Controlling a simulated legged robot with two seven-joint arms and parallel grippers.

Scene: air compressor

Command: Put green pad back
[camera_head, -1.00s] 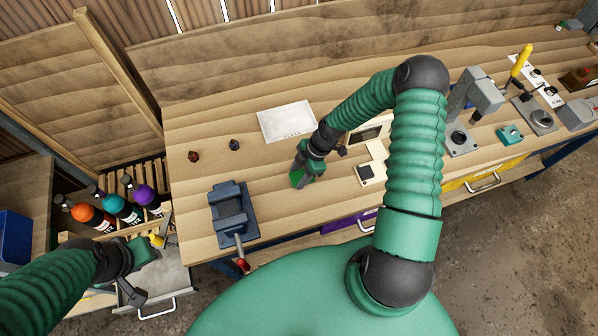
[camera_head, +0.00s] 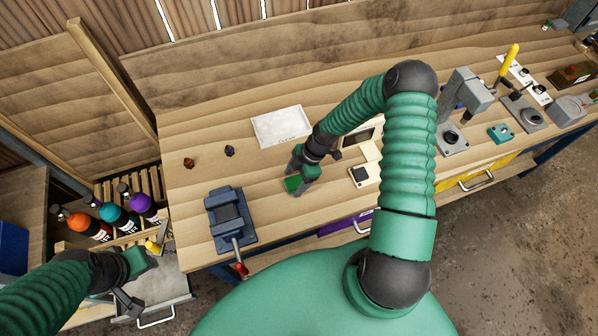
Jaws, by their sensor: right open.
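The green pad (camera_head: 293,184) lies on the wooden bench top, in front of the white tray labelled CLEAN (camera_head: 281,126). My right gripper (camera_head: 301,180) is open just at the right side of the pad and hides part of its edge. I cannot tell whether its fingers touch the pad. My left gripper (camera_head: 143,267) hangs low at the left, over an open drawer (camera_head: 165,286); I cannot see whether its jaws are open.
A blue vise (camera_head: 229,218) stands at the bench's front left. Two small dark pieces lie behind it. A beige device with a dark screen (camera_head: 358,137) is right of my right gripper. Bottles (camera_head: 118,218) stand in a left rack. Machines line the right side.

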